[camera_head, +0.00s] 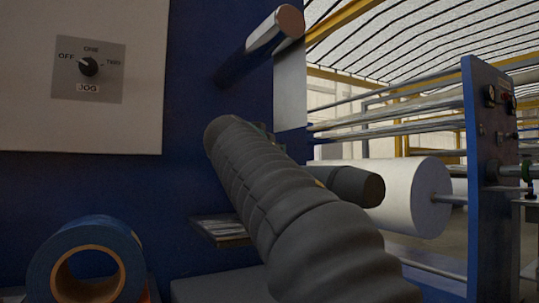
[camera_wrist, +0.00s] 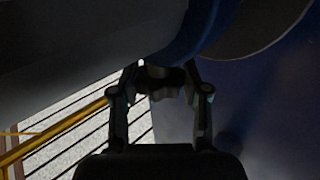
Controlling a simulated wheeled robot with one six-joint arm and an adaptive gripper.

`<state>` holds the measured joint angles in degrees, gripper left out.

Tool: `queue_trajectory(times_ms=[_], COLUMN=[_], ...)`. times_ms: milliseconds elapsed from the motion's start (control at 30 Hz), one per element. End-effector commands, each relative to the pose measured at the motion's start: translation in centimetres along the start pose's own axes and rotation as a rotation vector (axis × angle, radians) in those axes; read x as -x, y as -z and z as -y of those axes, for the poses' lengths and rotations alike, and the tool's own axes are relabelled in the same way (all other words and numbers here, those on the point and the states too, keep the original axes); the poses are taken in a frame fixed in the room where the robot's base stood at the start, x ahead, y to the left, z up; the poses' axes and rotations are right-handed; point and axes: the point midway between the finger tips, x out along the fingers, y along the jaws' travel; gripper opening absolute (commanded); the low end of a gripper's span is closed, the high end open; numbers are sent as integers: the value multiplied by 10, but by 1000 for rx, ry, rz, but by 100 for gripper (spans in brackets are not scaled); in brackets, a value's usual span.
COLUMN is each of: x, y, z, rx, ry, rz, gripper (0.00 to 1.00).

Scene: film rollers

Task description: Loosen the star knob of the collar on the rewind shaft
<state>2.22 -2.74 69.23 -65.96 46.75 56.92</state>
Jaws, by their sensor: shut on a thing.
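In the wrist view, the two fingers of my gripper (camera_wrist: 161,92) close from both sides on a small dark lobed knob (camera_wrist: 162,78). The knob sits below a blue curved band, the collar (camera_wrist: 190,45), which is around or against a large grey rounded body (camera_wrist: 70,60), apparently the shaft. The picture is dark, so the knob's exact shape and turn cannot be told. In the head view, my arm covers most of the middle, and the gripper, the knob and the collar cannot be made out behind it.
A panel with a JOG switch (camera_head: 88,66) is on the blue machine wall at upper left. A blue roll (camera_head: 88,262) with an orange core is at lower left. A bar (camera_head: 275,30) sticks out above my arm. A white film roll (camera_head: 415,192) and blue frame (camera_head: 483,180) stand right.

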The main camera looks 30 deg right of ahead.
Motion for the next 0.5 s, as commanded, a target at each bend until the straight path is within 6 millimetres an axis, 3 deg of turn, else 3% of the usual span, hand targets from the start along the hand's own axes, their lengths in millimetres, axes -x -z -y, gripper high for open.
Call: queue_trajectory(times_ms=[500], x=[0], y=[3], z=[-2], rx=[-1], ry=[241], rz=[-1], gripper=[11])
